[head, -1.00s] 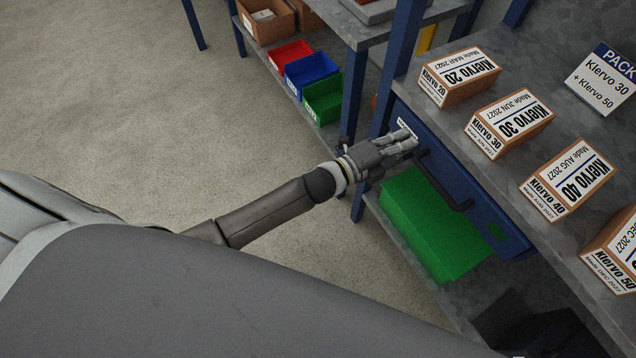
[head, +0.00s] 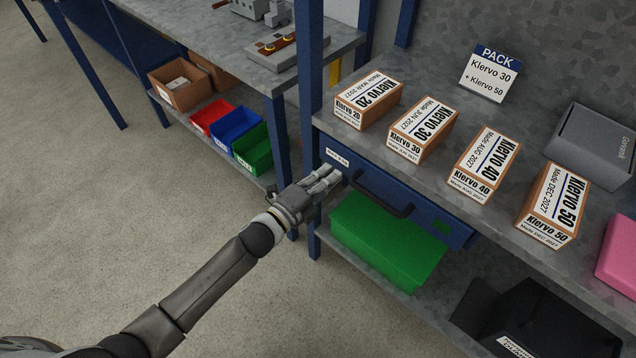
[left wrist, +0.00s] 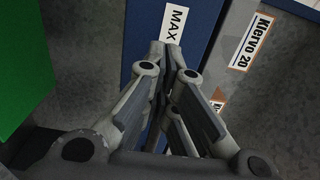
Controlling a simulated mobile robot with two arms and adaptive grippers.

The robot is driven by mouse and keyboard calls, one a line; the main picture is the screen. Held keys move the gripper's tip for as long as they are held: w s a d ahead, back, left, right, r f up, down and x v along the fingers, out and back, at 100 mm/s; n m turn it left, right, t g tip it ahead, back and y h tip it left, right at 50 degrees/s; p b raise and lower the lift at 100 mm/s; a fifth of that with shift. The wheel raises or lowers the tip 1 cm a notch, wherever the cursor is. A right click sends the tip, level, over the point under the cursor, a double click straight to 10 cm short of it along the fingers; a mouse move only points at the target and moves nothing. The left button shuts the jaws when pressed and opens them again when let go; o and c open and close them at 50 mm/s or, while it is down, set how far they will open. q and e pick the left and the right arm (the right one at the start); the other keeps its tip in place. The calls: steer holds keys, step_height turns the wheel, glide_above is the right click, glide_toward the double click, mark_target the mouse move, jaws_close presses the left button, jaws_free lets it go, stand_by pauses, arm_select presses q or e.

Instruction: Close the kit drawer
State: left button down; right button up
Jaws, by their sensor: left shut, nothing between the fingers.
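The kit drawer (head: 428,212) is blue and sits under the grey bench top, with a dark bar handle (head: 385,196) on its front. Its front looks close to the bench edge; I cannot tell whether a small gap is left. A white label (head: 337,158) is at the drawer's left end. My left gripper (head: 332,175) is shut and empty, at the drawer's left end, just left of the handle. In the left wrist view, its fingers (left wrist: 168,52) point at the blue front below the label (left wrist: 174,24); contact is unclear. My right gripper is not in view.
Klervo boxes (head: 424,132) stand in a row on the bench top, with a PACK sign (head: 489,75) behind. A green bin (head: 385,245) sits on the shelf below the drawer. A blue post (head: 308,70) stands left of the drawer. Open floor lies left.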

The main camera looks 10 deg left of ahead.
arm_select(q)
steer(key=v, duration=1.1)
steer(key=s+a+f+n+g+y+p, duration=0.1)
steer(key=s+a+f+n+g+y, duration=0.25)
steer(key=f, duration=0.65)
steer(key=s+a+f+n+y, duration=0.25)
steer(key=a+f+n, duration=0.3)
steer(key=f, duration=0.45)
steer(key=s+a+f+n+g+y+p, duration=0.1)
steer(key=s+a+f+n+g+y, duration=0.25)
steer(key=f, duration=0.65)
steer(key=s+f+n+g, duration=0.3)
steer(key=s+f+n, duration=0.2)
steer(key=s, duration=1)
steer(key=s+a+f+n+g+y+p, duration=0.1)
steer(key=s+f+n+g, duration=0.2)
steer(key=s, duration=1.2)
step_height(320, 180, down, 6)
steer(key=shift+s+r+n+g, duration=0.2)
steer(key=shift+s+n+g, duration=0.15)
steer(key=shift+n, duration=0.8)
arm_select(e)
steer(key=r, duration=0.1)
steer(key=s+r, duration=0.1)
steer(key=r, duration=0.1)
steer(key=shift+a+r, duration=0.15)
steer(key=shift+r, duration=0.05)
arm_select(q)
steer(key=shift+a, duration=0.1)
